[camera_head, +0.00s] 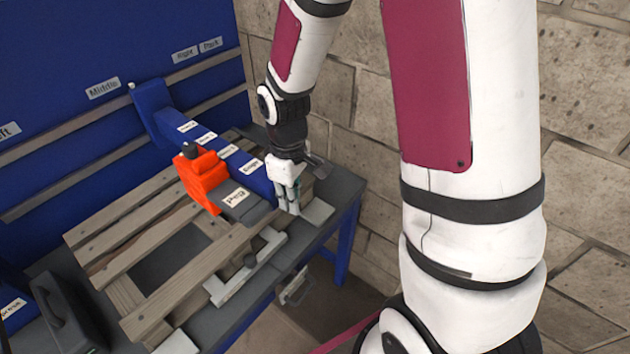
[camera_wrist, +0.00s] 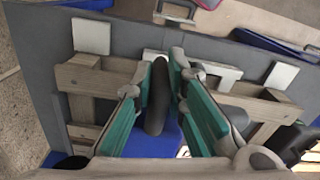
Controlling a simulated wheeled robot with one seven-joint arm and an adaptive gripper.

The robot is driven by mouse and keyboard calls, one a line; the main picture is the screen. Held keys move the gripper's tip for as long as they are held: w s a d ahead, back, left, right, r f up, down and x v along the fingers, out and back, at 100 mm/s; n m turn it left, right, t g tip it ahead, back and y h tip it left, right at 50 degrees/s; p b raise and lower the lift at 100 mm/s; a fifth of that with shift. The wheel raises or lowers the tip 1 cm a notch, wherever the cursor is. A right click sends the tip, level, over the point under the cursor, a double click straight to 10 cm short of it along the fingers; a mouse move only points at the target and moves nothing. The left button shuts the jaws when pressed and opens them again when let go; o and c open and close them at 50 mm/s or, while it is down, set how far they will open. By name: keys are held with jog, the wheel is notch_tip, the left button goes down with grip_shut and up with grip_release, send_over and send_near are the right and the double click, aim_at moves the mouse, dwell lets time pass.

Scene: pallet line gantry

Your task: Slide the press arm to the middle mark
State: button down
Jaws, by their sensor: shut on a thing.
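The press arm (camera_head: 165,112) is a blue beam reaching from the rail on the blue back panel out over a wooden pallet. It carries several small white labels and an orange press unit (camera_head: 203,178) on its side. The "Middle" label (camera_head: 103,88) is on the back panel, a little left of the beam's far end. My gripper (camera_head: 289,203) is at the beam's near end. In the wrist view, its green fingers (camera_wrist: 160,75) are shut around a dark upright handle (camera_wrist: 157,100), with the blue beam (camera_wrist: 150,142) below. The fingers hide the handle in the head view.
The pallet (camera_head: 110,215) lies on a grey table (camera_head: 340,190) with blue legs. A dark box-like object (camera_head: 62,315) is at lower left. A block wall (camera_head: 570,90) stands to the right.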

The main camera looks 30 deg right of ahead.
jog(key=shift+s+a, duration=0.35)
jog(key=shift+a, duration=0.45)
jog(key=shift+s+a, duration=0.3)
jog(key=shift+a, duration=0.45)
jog(key=c, duration=1.6)
grip_release()
notch_tip(320, 180, up, 12)
jog(key=shift+w, duration=0.15)
